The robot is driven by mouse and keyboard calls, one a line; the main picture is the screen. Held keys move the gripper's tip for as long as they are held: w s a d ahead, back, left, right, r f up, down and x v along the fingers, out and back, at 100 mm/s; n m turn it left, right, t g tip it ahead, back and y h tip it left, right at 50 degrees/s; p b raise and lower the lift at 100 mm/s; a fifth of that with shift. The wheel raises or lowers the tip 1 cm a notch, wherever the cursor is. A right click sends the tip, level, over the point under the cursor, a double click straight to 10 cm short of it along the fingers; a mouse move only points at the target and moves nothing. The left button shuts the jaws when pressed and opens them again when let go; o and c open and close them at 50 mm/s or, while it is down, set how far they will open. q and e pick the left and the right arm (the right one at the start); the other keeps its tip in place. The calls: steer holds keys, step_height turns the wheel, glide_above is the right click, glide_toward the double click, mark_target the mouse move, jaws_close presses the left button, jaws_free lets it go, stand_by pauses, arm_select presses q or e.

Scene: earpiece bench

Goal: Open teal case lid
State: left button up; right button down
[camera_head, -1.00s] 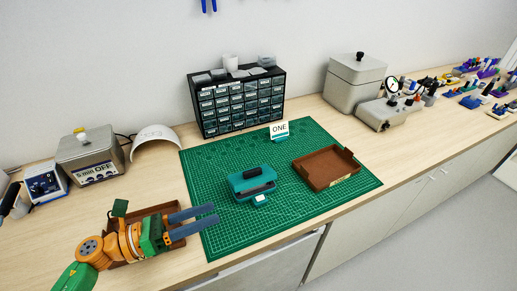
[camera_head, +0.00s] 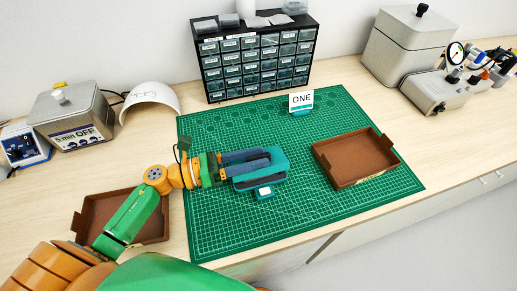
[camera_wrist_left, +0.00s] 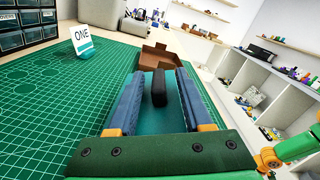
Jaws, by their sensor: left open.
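The teal case (camera_head: 272,178) sits on the green cutting mat, left of its middle. My left gripper (camera_head: 268,159) reaches over it from the left, its two blue-grey fingers spread above the top and hiding much of it. In the left wrist view, a black handle-like bar (camera_wrist_left: 159,88) lies between the open fingers (camera_wrist_left: 160,74), with gaps on both sides. The teal top (camera_wrist_left: 155,146) shows below it. The lid looks down, though its seam is hidden. My right gripper is out of view.
A brown tray (camera_head: 352,157) lies right; another brown tray (camera_head: 88,215) is under my left arm. A "ONE" sign (camera_head: 301,100) and a drawer cabinet (camera_head: 204,72) stand behind. The mat's front (camera_head: 300,220) is clear.

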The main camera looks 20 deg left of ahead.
arm_select(q)
steer(key=shift+w+d+f, duration=0.1)
steer(key=shift+w+d, duration=0.4)
steer(key=shift+s+a, duration=0.1)
steer(key=shift+s, duration=0.05)
steer(key=shift+c, duration=0.2)
jaws_close()
stand_by(0.8)
